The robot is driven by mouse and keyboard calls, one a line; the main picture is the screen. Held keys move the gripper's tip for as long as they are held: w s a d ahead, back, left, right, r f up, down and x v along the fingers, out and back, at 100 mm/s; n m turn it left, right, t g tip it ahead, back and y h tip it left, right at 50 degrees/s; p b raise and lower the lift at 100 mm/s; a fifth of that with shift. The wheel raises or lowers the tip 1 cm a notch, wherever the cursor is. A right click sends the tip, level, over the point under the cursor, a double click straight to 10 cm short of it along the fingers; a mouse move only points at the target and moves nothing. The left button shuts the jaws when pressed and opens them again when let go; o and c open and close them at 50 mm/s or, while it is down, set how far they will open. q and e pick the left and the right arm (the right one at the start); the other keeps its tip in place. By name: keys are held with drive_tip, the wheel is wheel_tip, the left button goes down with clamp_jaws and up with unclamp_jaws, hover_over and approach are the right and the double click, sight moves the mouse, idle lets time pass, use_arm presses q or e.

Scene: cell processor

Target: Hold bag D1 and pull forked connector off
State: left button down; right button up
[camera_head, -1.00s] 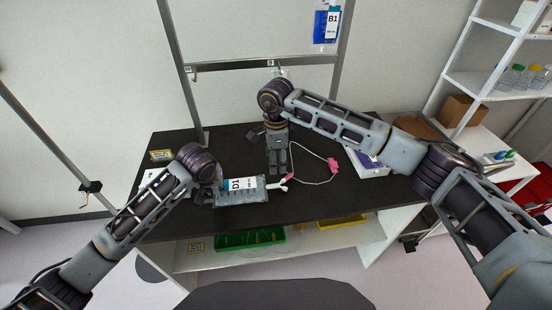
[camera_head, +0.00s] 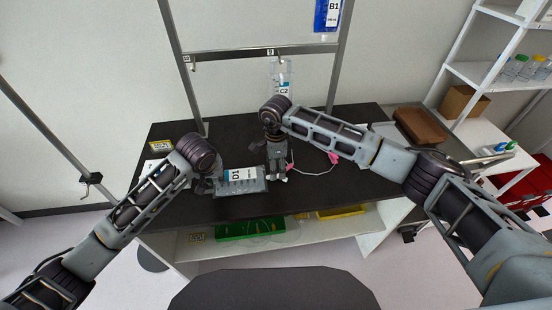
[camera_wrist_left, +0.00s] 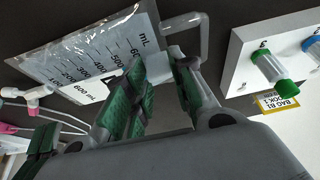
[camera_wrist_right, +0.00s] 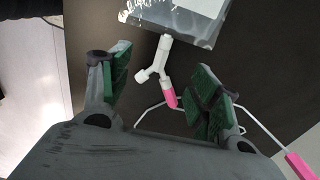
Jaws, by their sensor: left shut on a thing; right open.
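My left gripper (camera_head: 212,185) is shut on the bag's left end. The white forked connector (camera_wrist_right: 152,68) is at the bag's other end, with a pink piece (camera_wrist_right: 170,95) on one branch. My right gripper (camera_wrist_right: 160,90) is open, with its fingers on either side of the connector and apart from it. In the head view, my right gripper (camera_head: 277,165) partly hides the connector.
A thin tube with pink ends (camera_head: 333,158) loops right of my right gripper. Bags C2 (camera_head: 284,92) and B1 (camera_head: 327,14) hang at the rack. Green (camera_head: 235,232) and yellow (camera_head: 340,212) trays sit below.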

drive_tip(key=shift+f, duration=2)
clamp_jaws()
